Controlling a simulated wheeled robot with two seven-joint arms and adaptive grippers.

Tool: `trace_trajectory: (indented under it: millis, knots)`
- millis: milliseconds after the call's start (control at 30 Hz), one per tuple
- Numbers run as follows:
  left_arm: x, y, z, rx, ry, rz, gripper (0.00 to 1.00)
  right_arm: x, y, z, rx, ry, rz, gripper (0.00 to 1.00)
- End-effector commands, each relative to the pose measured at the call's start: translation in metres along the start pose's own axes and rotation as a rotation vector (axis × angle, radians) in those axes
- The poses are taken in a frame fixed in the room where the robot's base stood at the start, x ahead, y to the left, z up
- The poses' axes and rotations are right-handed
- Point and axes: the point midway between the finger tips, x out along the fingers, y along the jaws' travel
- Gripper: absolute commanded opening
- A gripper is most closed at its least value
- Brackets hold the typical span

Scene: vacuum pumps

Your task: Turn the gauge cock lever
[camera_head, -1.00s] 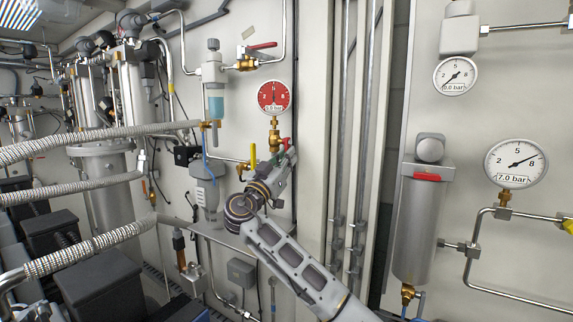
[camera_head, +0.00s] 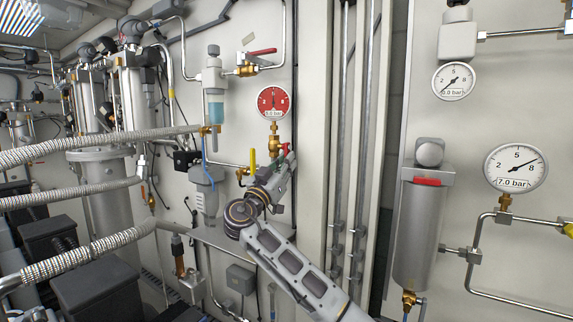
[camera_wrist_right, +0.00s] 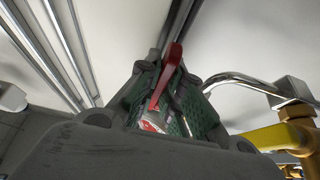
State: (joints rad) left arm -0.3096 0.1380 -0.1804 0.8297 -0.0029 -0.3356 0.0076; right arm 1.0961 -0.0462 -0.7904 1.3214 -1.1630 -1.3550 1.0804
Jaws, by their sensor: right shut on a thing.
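The gauge cock is a brass fitting (camera_head: 274,143) on the wall below a round red gauge (camera_head: 274,101). Its red lever (camera_head: 287,147) shows in small part beside the fitting in the head view. My right gripper (camera_head: 284,162) reaches up to it from below. In the right wrist view the red lever (camera_wrist_right: 168,72) stands between the green-padded fingers of my right gripper (camera_wrist_right: 172,100), which are shut on it. The lever's far end sticks out past the fingertips. My left gripper is not in view.
A yellow lever (camera_head: 252,160) stands upright just left of my right gripper. Another red-handled valve (camera_head: 258,53) is higher on the wall. Vertical pipes (camera_head: 347,150) run to the right. A steel cylinder (camera_head: 420,225) and white gauges, one reading 7.0 bar (camera_head: 516,168), are further right.

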Motion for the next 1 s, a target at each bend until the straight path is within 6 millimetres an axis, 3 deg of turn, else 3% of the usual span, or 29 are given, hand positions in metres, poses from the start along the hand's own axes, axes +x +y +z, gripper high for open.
trace_trajectory:
  millis: [267,300,367,767,1000]
  knots:
    - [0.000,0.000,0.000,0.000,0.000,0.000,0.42,0.002,0.001,-0.003,0.003,0.004,0.001,0.00]
    - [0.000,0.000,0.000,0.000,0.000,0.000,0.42,0.002,0.001,-0.003,0.003,0.004,0.001,0.10]
    - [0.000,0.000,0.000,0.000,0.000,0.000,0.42,0.002,0.001,-0.003,0.003,0.004,0.001,0.18]
    - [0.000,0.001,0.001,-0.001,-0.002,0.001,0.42,-0.001,0.000,-0.001,0.001,0.000,0.000,0.18]
    - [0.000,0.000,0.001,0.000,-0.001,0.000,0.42,-0.017,-0.001,0.000,0.001,0.000,-0.003,0.18]
